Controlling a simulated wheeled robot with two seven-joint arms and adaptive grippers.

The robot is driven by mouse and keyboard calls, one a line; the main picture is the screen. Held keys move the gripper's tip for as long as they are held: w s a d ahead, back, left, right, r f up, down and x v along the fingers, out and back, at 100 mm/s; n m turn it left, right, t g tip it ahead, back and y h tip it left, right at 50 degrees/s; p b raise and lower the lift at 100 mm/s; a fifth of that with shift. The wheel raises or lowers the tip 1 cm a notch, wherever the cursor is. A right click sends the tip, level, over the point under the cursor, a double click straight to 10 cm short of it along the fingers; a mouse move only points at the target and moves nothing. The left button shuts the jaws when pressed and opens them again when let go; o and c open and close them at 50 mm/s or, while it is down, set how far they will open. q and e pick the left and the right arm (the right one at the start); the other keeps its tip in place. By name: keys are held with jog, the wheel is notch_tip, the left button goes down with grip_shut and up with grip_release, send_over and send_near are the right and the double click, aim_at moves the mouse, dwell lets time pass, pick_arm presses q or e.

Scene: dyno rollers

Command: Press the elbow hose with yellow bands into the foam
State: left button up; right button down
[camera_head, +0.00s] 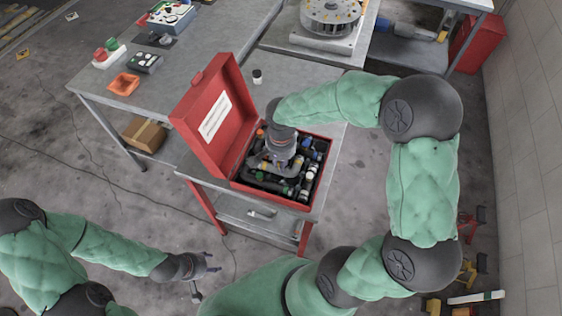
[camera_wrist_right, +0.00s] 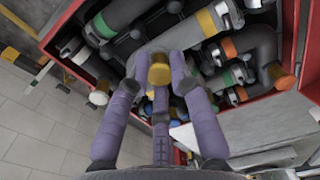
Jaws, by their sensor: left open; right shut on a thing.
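The open red case (camera_head: 236,186) stands on a grey table, with dark hose pieces packed in its foam interior. My right gripper (camera_head: 281,160) reaches down into the case and is shut on the elbow hose with yellow bands (camera_wrist_right: 207,22). In the right wrist view, the purple fingers (camera_wrist_right: 160,68) close around this grey hose, with its gold-coloured end showing between them. The fingers hide part of it, and I cannot tell how deep it sits in the foam. My left gripper (camera_head: 205,279) is open and empty, low at the left, away from the case.
An orange-banded elbow hose (camera_wrist_right: 262,45) and a green-banded hose (camera_wrist_right: 228,76) lie close by in the case. The raised red lid (camera_head: 207,108) stands at the left. A small dark jar (camera_head: 257,76) stands behind the case. An orange tray (camera_head: 124,84) lies on the left bench.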

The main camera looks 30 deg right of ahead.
jog(key=shift+f+b, duration=0.75)
jog(key=shift+f, duration=0.05)
dwell(0.5)
jog(key=c, duration=1)
grip_release()
jog(key=shift+c, duration=0.2)
jog(key=shift+r, duration=0.1)
notch_tip(320, 180, up, 12)
